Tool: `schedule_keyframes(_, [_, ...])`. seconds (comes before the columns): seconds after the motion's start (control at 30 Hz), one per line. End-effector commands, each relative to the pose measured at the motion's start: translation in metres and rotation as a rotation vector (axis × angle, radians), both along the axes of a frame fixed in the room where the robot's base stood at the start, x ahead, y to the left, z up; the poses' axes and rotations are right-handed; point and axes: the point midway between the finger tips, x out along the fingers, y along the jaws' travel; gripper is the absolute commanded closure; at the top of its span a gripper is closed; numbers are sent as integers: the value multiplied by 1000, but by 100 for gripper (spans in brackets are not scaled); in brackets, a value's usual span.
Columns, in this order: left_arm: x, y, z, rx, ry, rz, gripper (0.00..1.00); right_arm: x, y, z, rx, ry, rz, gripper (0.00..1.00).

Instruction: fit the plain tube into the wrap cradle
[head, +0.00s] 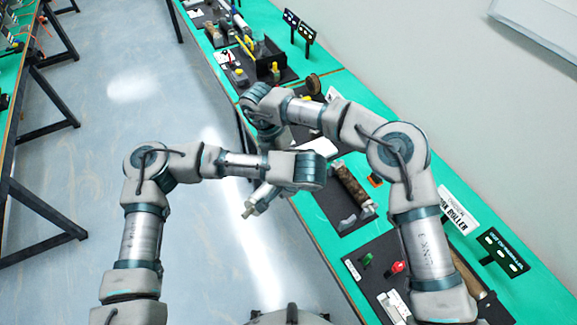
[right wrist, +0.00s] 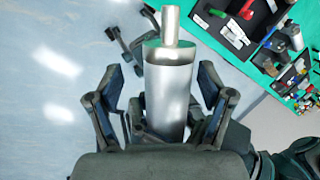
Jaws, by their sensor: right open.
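In the head view, the stub end of what looks like the same tube (head: 252,209) points down-left beyond my left wrist, over the floor. The left wrist hides the right gripper there. I cannot make out the left gripper's fingers. I cannot clearly identify the wrap cradle.
A brown patterned roller (head: 352,188) lies on a dark board on the green bench (head: 318,208). A board with red and green parts (head: 396,267) is nearer. Another dark board with a box (head: 262,62) stands farther back.

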Motion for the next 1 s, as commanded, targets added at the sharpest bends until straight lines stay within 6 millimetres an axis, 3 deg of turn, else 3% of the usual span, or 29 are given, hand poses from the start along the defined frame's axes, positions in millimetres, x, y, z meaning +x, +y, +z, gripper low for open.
schedule_keyframes(0.43, [0,0,1,0,-2,-1,100,-2,-4,-12,1,0,1,20])
schedule_keyframes(0.77, [0,-2,2,-5,-3,-6,100,-2,-2,-13,5,-1,2,100])
schedule_keyframes(0.8, [0,-2,2,-5,-3,-7,100,-2,-2,-13,6,-1,3,100])
schedule_keyframes(0.83, [0,-3,2,-7,-3,-8,62,-2,-2,-13,7,-2,3,100])
schedule_keyframes(1.0, [-1,-3,2,-4,-3,-7,23,-2,-3,-12,6,-1,2,100])
